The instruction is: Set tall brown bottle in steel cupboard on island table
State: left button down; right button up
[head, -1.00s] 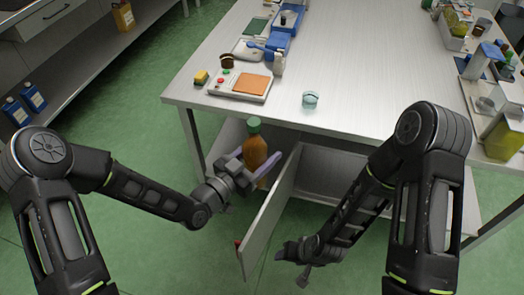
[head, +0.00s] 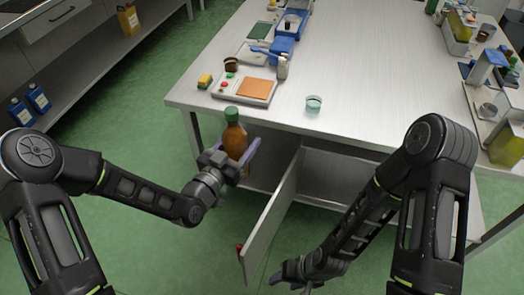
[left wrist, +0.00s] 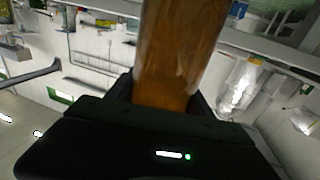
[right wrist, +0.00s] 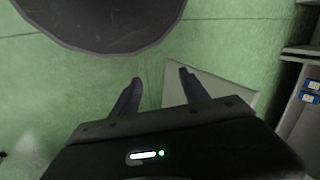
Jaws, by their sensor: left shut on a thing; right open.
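The tall brown bottle (head: 235,138) with a green cap is upright in my left gripper (head: 242,152), in front of the island table's near edge. My left gripper is shut on it, and its brown body fills the middle of the left wrist view (left wrist: 180,50). The island table (head: 370,100) has a steel cupboard (head: 340,175) beneath its top, with its door (head: 270,215) swung open toward me. My right gripper (head: 296,278) is open and empty, low to the right of the door; its fingers show apart in the right wrist view (right wrist: 160,85).
A scale with an orange plate (head: 245,88), a small glass jar (head: 313,104), a white bottle (head: 282,67) and a yellow sponge (head: 205,80) stand near the table's front left. The table's middle is clear. Blue bottles (head: 38,98) stand on a shelf at left.

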pick_arm(q)
jog(key=w+a+r+n+t+y, duration=0.2)
jog(key=a+n+y, duration=0.3)
jog(key=a+y, duration=0.4)
jog(key=w+a+r, duration=0.1)
jog(key=a, duration=0.5)
jog(key=shift+w+a+r+n, duration=0.2)
jog(key=shift+a+n, duration=0.05)
jog(key=shift+n, duration=0.15)
